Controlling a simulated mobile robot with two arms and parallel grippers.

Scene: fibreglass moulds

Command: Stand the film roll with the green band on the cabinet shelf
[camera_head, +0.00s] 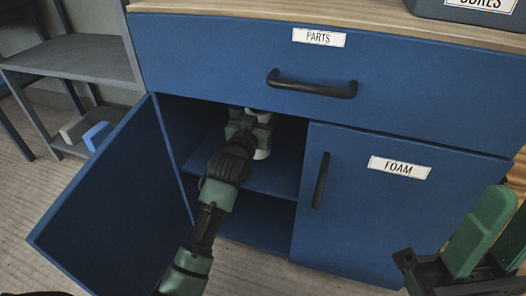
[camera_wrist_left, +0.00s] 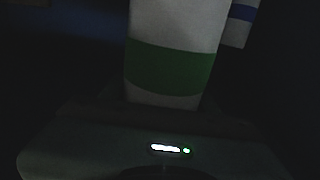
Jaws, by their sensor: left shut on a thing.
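The film roll with the green band (camera_wrist_left: 170,68) is white and stands close in front of the left wrist camera, a little tilted in that picture. My left gripper (camera_head: 252,122) reaches through the open left door into the cabinet, above the shelf (camera_head: 275,178), and is shut on this roll. Its fingertips are hidden in the dark. In the head view a white roll end (camera_head: 262,154) shows just beside the gripper; I cannot tell which roll it is, or whether it touches the shelf. My right gripper (camera_head: 455,262) is partly in view at the lower right, its jaw opening unclear.
A second white roll with a blue band (camera_wrist_left: 241,14) stands behind the held one. The open cabinet door (camera_head: 110,205) swings out left. The closed FOAM door (camera_head: 395,215) is at right, the PARTS drawer (camera_head: 230,55) above. A grey rack (camera_head: 85,60) stands at left.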

